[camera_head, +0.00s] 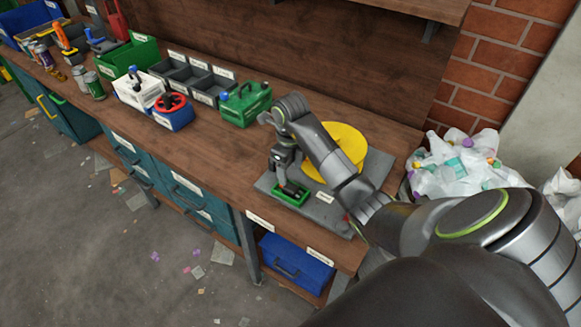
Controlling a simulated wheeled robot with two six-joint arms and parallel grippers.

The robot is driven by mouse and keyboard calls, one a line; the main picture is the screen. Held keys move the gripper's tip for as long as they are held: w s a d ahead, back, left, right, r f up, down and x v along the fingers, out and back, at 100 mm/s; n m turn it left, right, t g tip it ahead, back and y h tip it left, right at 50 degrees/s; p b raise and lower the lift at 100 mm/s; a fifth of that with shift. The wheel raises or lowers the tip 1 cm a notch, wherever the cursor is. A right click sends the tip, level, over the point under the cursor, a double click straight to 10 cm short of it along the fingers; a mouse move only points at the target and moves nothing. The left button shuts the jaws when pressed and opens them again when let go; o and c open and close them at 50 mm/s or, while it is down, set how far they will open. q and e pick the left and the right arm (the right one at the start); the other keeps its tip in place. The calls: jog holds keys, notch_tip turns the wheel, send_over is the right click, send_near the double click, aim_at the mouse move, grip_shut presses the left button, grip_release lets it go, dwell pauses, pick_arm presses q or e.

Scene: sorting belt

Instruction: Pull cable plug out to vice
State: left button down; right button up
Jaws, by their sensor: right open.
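My right gripper (285,180) points down, open, over a small green holder (303,200) with a dark part in it, at the left front of a grey board (325,212). The dark part may be the cable plug, but it is too small to tell. The fingertips are close to it; I cannot tell whether they touch it. No cable shows clearly. I cannot make out for certain which thing is the vice. My left gripper is not in view.
A yellow disc (350,140) lies on the board, partly behind my right arm. Left of the board stand a green box-like unit (244,106), a blue unit with a red ring (173,110), a white unit (137,91) and grey bins (190,75). White bags (455,165) lie at the right.

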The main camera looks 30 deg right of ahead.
aim_at(290, 186)
jog(key=shift+f, duration=0.75)
pick_arm(q)
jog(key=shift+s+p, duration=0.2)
jog(key=shift+p, duration=0.15)
pick_arm(e)
jog(key=shift+f, duration=2.45)
jog(key=shift+c, duration=0.5)
jog(key=c, duration=0.5)
jog(key=o, duration=0.6)
